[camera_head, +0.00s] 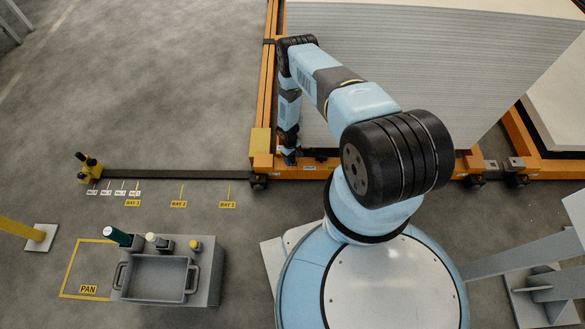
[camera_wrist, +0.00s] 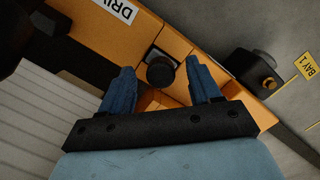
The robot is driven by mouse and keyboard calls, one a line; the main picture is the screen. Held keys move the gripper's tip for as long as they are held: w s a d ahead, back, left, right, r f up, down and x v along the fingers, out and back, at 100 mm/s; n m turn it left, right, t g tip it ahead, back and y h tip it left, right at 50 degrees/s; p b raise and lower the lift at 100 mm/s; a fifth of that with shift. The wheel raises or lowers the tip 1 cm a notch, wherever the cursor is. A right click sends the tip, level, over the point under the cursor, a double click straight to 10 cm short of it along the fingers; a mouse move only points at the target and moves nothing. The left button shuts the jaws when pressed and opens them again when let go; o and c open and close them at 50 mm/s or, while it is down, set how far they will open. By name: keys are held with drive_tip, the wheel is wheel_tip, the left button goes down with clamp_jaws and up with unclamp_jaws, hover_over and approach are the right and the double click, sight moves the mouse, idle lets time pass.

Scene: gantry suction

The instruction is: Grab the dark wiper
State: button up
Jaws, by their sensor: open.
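A dark teal-topped piece (camera_head: 117,237) stands at the back left of the grey caddy (camera_head: 203,285), on the floor at lower left in the head view. It is the darkest of the small pieces there and looks like the dark wiper, though its shape is too small to be sure. My gripper (camera_head: 290,158) is well away from it, up and to the right, at the orange frame. In the wrist view my gripper (camera_wrist: 163,88) is open and empty, its blue fingers on either side of a round black knob (camera_wrist: 160,72). Contact with the knob cannot be told.
A cream-topped piece (camera_head: 153,238) and a yellow-topped piece (camera_head: 195,245) stand beside the dark one, behind the pan (camera_head: 157,277). The orange frame (camera_head: 262,140) carries a stack of pale sheets (camera_head: 440,60). A dark floor rail (camera_head: 180,174) runs left to a yellow stop (camera_head: 88,168).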

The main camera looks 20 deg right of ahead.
drive_tip(key=shift+s+f, duration=0.15)
drive_tip(key=shift+f, duration=0.75)
drive_tip(key=shift+c, duration=0.3)
clamp_jaws()
